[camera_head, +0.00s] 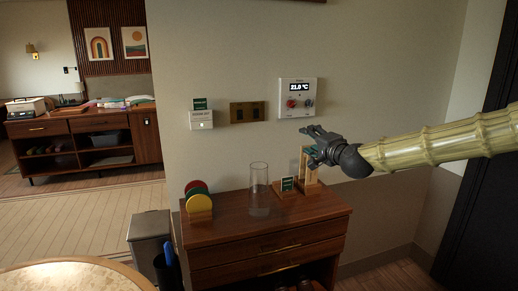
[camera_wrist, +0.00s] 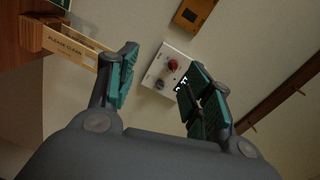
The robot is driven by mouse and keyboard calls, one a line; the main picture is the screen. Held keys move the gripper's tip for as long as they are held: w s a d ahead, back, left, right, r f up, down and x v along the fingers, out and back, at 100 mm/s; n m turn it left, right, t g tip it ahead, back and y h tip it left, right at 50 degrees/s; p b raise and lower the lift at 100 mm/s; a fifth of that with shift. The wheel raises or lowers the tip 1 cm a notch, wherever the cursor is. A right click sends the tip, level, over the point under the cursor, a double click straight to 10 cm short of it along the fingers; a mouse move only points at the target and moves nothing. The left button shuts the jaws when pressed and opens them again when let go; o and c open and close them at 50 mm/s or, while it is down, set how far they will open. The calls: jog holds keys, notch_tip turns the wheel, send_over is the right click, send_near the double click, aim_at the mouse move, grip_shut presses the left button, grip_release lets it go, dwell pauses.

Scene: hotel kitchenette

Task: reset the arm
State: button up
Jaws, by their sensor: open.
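My gripper (camera_head: 312,140) is at the end of my arm, which reaches in from the right in the head view. It is in the air above the right part of the wooden cabinet and in front of the wall. In the wrist view its two teal-padded fingers (camera_wrist: 160,88) are apart with nothing between them. A white thermostat panel (camera_head: 297,98) reading 21.0 °C is on the wall just above my gripper. It shows beyond the fingers in the wrist view (camera_wrist: 160,72), with a red and a grey knob.
A wooden cabinet (camera_head: 240,235) bears a clear glass cylinder (camera_head: 259,185), coloured discs in a holder (camera_head: 198,203), a small green sign (camera_head: 287,184) and a wooden holder (camera_head: 308,172) close to my gripper. A grey bin (camera_head: 150,240) and round table (camera_head: 75,275) are at left.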

jog(key=s+a+f+n+g+p, duration=0.15)
jog(key=s+f, duration=0.25)
jog(key=f, duration=0.6)
jog(key=s+a+f+n+g+h, duration=0.15)
jog(key=s+f, duration=0.25)
jog(key=f, duration=0.7)
jog(key=s+a+f+n+g+y+p, duration=0.1)
jog(key=s+a+f+g, duration=0.2)
jog(key=f, duration=0.7)
jog(key=s+d+f+n+g+h+p, duration=0.1)
jog(key=s+d+f+n+g+h, duration=0.2)
jog(key=s+f, duration=1.45)
jog(key=s+d+f+n+g, duration=0.1)
jog(key=s+d+f+g, duration=0.1)
jog(key=s, duration=0.8)
jog(key=s+d+f+n+g+h+p, duration=0.1)
jog(key=s+d+f, duration=0.3)
jog(key=s, duration=0.7)
jog(key=s+d+f+n+g+h+p, duration=0.1)
jog(key=s+d+f+n+g, duration=0.1)
jog(key=s, duration=0.9)
jog(key=shift+d+f+g, duration=0.45)
jog(key=shift+d+g, duration=0.05)
jog(key=shift+g, duration=0.5)
